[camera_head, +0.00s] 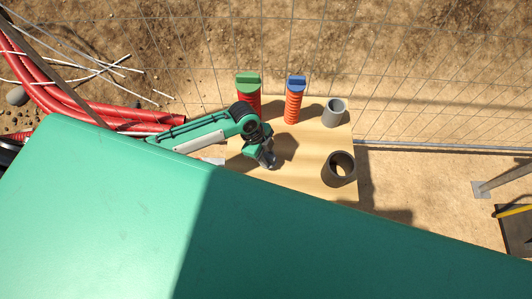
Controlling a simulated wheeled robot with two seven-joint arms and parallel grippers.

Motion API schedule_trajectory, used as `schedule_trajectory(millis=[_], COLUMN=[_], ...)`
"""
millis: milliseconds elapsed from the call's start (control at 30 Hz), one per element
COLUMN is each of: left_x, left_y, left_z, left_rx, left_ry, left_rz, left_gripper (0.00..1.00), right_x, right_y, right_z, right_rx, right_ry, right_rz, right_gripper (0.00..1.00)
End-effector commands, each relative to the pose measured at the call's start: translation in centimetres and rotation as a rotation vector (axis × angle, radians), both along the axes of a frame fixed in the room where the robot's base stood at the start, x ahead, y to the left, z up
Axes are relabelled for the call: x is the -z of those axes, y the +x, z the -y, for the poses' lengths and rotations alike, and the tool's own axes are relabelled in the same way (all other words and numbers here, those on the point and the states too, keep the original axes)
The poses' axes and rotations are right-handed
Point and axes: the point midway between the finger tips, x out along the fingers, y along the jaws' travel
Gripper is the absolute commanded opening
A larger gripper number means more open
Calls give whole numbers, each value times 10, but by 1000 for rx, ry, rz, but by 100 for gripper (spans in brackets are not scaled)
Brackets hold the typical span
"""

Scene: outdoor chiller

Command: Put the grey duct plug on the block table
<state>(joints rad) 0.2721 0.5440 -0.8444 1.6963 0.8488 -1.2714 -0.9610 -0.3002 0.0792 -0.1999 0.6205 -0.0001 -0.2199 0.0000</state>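I cannot make out the grey duct plug for sure. A pale grey piece (213,161) lies left of my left gripper, partly hidden, and I cannot tell what it is. My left gripper (267,162) points down over a light wooden tabletop (300,179); whether this is the block table is not clear. Its fingers are small and dark, and I cannot tell if they hold anything. My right gripper is not in view.
On the wooden top stand a red corrugated duct with a green cap (248,82), another with a blue cap (296,82), a light grey pipe (333,113) and a dark grey open pipe (338,169). A wire fence runs behind. Red hoses (60,90) lie left.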

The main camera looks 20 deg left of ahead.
Motion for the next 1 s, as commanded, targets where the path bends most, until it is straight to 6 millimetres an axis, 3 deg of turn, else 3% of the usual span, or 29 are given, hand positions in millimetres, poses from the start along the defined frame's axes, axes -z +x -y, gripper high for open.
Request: schedule_trajectory(millis=[167,633,800,1000], left_x=[-13,-99,-113,-116], left_y=[1,5,5,5], left_z=[-4,-35,-40,-41], left_rx=[1,1,0,-1], left_ry=[0,0,-1,-1], left_rz=[3,3,0,-1], left_gripper=[36,36,36,36], right_x=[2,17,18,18], right_y=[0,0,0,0], right_z=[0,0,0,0], right_rx=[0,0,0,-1], right_ry=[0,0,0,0], right_rz=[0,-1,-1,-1], right_gripper=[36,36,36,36])
